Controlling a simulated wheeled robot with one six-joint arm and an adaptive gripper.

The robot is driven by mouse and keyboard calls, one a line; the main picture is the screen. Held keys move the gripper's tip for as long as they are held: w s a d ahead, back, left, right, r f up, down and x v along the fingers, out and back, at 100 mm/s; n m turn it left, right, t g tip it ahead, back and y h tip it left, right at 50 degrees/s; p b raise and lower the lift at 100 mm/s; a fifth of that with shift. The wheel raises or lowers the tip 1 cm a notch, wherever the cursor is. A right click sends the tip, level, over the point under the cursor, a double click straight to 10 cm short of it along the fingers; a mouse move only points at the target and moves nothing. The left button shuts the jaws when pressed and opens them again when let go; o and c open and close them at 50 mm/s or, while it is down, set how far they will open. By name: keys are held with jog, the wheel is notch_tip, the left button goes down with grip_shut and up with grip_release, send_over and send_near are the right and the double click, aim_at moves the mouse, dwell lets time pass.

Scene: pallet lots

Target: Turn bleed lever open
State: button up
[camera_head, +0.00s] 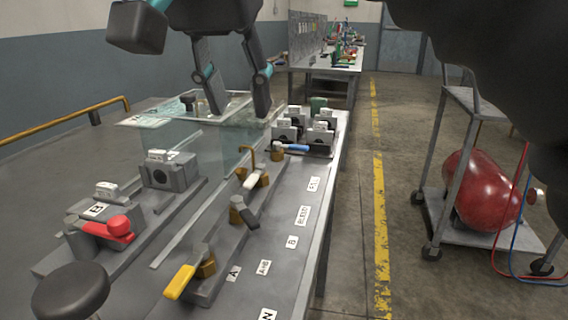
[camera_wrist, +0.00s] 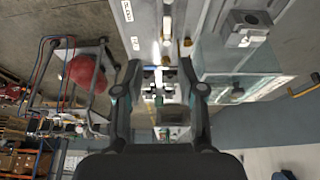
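A row of valves with coloured levers runs along the bench. A white-handled lever (camera_head: 253,178) on a brass valve with a curved spout is nearest the BLEED label (camera_head: 303,215), so it appears to be the bleed lever. Its handle lies slanted; I cannot tell its open or closed position. My gripper (camera_head: 238,109) is open and empty, with its fingers apart, above the bench and beyond the levers. In the wrist view my gripper (camera_wrist: 160,88) spreads over dark blocks, with nothing between its fingers.
Nearby are a black lever (camera_head: 243,211), a yellow lever (camera_head: 180,281), a blue lever (camera_head: 293,147) and a red lever (camera_head: 118,227). A clear box (camera_head: 205,147) stands behind the valves. A cart with a red tank (camera_head: 482,190) is at right, across clear floor.

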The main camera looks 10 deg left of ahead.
aim_at(249, 181)
jog(key=b+x, duration=0.1)
jog(key=x, duration=0.3)
jog(key=a+b+x, duration=0.1)
jog(key=b+x, duration=0.1)
jog(key=x, duration=0.2)
jog(key=b+x, duration=0.1)
jog(key=x, duration=0.3)
jog(key=shift+s+a+f, duration=0.2)
jog(key=shift+s+f, duration=0.1)
jog(key=shift+s, duration=0.05)
grip_shut()
